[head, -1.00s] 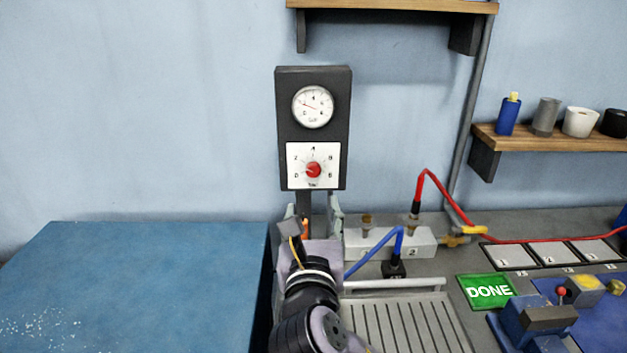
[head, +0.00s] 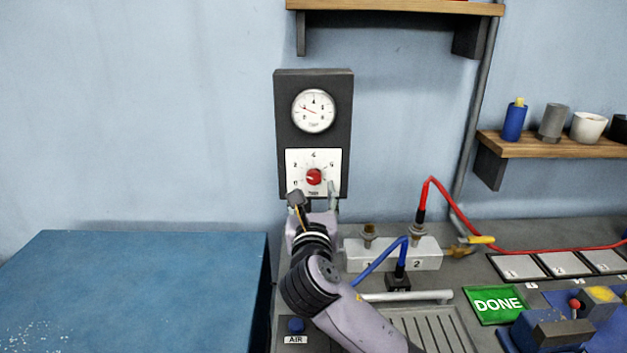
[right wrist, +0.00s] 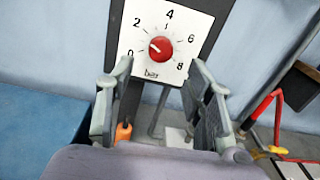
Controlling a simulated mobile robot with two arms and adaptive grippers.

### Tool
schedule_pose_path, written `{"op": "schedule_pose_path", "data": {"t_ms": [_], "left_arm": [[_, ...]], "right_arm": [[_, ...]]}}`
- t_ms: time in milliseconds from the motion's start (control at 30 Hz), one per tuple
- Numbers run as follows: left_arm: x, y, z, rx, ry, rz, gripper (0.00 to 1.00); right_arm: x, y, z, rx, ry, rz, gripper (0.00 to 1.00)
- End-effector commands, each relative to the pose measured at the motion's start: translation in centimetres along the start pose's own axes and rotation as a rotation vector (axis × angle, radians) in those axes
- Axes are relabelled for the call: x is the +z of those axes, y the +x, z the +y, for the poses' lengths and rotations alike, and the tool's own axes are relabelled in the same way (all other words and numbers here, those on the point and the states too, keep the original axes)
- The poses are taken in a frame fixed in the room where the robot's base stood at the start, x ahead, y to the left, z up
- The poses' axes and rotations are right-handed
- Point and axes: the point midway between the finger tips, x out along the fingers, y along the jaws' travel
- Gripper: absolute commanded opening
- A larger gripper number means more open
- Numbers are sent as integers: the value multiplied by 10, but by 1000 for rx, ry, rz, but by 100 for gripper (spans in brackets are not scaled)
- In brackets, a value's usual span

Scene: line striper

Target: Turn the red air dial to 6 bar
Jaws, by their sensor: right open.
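The red air dial (head: 314,177) sits on a white scale plate (head: 332,162) on a dark upright panel. The right wrist view shows the dial (right wrist: 160,49) with numbers 0, 2, 4, 6 and 8; its white mark points up-left, between 0 and 2. A round gauge (head: 313,111) above it has its needle toward the left, at a low reading. My right gripper (head: 315,194) is open and empty, just below the dial. In the right wrist view its two fingers (right wrist: 160,80) stand apart below the dial, not touching it. My left gripper is not in view.
A white block with fittings (head: 393,255) and a blue hose (head: 378,262) stand right of my arm. A red hose (head: 438,187), a green DONE plate (head: 499,304) and a shelf (head: 540,145) are further right. A blue surface (head: 130,290) is at left.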

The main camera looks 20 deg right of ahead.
Motion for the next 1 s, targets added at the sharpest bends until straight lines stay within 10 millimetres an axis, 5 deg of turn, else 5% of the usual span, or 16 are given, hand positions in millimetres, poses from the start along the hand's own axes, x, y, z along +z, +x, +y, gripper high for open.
{"op": "schedule_pose_path", "data": {"t_ms": [333, 733, 1000], "left_arm": [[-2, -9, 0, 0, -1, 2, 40], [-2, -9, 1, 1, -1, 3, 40], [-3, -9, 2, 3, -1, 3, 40]], "right_arm": [[1, 54, 0, -1, 0, 0, 48], [0, 61, 0, 0, 1, 0, 48], [0, 61, 0, 0, 1, 0, 30]]}}
